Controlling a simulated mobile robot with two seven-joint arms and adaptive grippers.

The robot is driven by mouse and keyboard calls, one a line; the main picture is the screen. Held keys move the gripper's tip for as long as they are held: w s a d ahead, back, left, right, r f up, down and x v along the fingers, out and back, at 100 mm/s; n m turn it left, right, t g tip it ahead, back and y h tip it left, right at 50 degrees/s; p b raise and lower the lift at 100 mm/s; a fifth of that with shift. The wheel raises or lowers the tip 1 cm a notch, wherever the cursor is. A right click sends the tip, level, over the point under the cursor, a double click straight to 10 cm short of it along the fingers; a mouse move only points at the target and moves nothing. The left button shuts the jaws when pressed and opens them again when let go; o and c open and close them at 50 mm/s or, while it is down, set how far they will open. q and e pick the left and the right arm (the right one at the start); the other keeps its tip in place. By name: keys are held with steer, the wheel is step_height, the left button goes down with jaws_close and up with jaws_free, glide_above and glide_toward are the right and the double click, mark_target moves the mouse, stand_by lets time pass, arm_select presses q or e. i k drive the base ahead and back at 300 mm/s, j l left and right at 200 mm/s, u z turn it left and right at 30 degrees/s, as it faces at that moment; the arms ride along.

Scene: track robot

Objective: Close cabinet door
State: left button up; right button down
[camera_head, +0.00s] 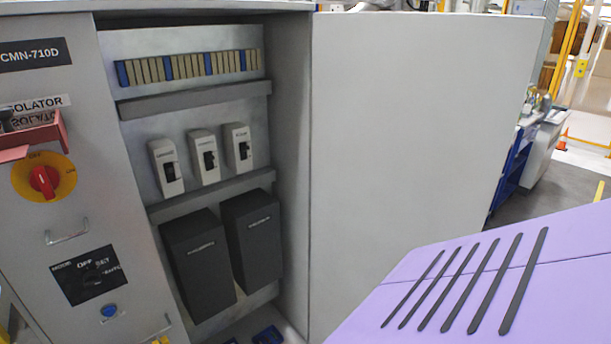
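The grey cabinet (140,220) stands at the left with its front open. Its door (415,140) is the large plain grey panel to the right of the opening, swung wide open, with its near vertical edge along the cabinet's right side. Inside are a terminal strip (190,67), several white breakers (203,157) and two dark boxes (198,262). Neither of my grippers can be made out in this view.

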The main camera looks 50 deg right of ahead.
mark_target(415, 116)
steer(key=u, duration=0.45)
steer(key=l+u, duration=0.1)
steer(key=u, duration=1.25)
steer(key=k+u, duration=0.1)
steer(key=u, duration=0.75)
steer(key=k+z, duration=0.2)
steer(key=k, duration=0.3)
steer(key=k+l+z, duration=0.2)
steer(key=k, duration=0.3)
steer(key=k+u, duration=0.1)
steer(key=k, duration=0.45)
steer(key=k+j+u, duration=0.1)
steer(key=k, duration=0.4)
steer(key=k+j+u, duration=0.1)
steer(key=k+u, duration=0.25)
steer(key=k, duration=0.6)
steer(key=k+z, duration=0.15)
steer(key=z, duration=1.45)
